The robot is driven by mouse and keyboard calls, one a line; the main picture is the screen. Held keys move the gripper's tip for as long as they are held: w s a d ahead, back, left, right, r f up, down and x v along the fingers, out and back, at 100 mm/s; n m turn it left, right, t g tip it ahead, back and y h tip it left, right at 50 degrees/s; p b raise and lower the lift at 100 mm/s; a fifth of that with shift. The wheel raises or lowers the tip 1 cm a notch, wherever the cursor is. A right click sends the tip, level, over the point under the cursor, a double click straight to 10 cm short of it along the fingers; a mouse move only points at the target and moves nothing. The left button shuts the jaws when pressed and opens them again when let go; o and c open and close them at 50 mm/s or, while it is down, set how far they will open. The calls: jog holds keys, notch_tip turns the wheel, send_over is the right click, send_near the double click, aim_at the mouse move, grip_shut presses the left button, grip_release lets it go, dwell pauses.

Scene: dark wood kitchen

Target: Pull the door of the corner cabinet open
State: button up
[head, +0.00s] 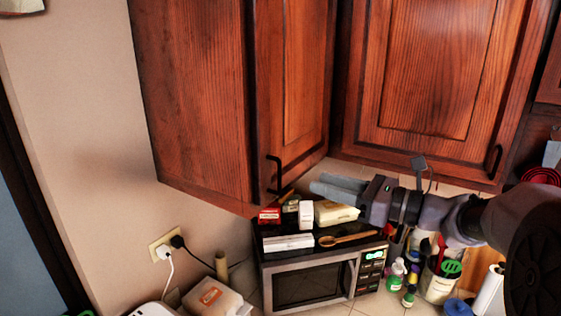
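Dark reddish wood wall cabinets meet at a corner above the counter. The left cabinet door (296,90) is closed and has a dark vertical bar handle (274,175) near its bottom left edge. The right cabinet door (425,70) also looks closed, with a dark handle (494,161) at its lower right. I cannot tell for certain which is the corner cabinet. My gripper (318,186) reaches in from the right, pointing left, just below the cabinets. Its grey fingertips are right of the left door's handle and apart from it in the picture. The finger gap is not clear.
A microwave (312,284) stands below, with small boxes and a wooden spoon (348,238) on top. Bottles and a utensil holder (437,284) crowd the counter at right. A wall socket (165,243) with plugs is at left.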

aim_at(282, 172)
jog(key=p+x, duration=0.2)
jog(key=x, duration=0.9)
jog(key=shift+w+a, duration=0.1)
jog(key=shift+a, duration=0.2)
grip_shut()
dwell(0.7)
